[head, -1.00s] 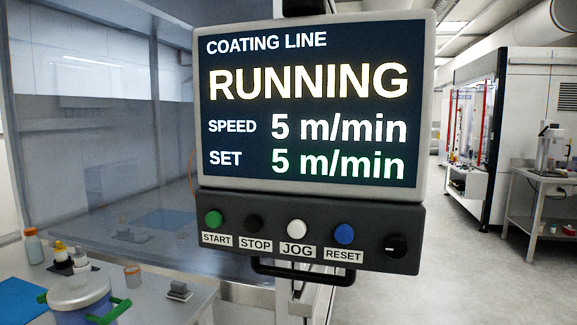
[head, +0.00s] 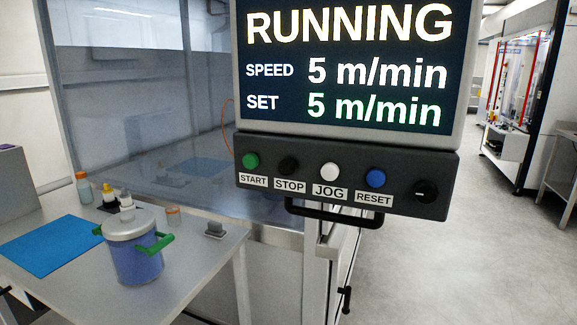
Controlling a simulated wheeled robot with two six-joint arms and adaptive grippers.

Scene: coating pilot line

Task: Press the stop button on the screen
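The screen (head: 345,75) hangs in the upper right of the head view and reads RUNNING, SPEED 5 m/min, SET 5 m/min; its top is cut off. Below it is a dark button panel (head: 345,200). The black stop button (head: 288,165) sits above the label STOP, between the green START button (head: 251,161) and the white JOG button (head: 329,171). The blue RESET button (head: 376,178) and a black knob (head: 425,191) are further right. Neither of my grippers is in view.
A black bar handle (head: 335,213) juts out below the panel. At left, a table (head: 190,262) holds a blue pot (head: 137,262) with green handles, a blue mat (head: 50,245) and small bottles. A glass enclosure stands behind. The floor (head: 440,265) at right is clear.

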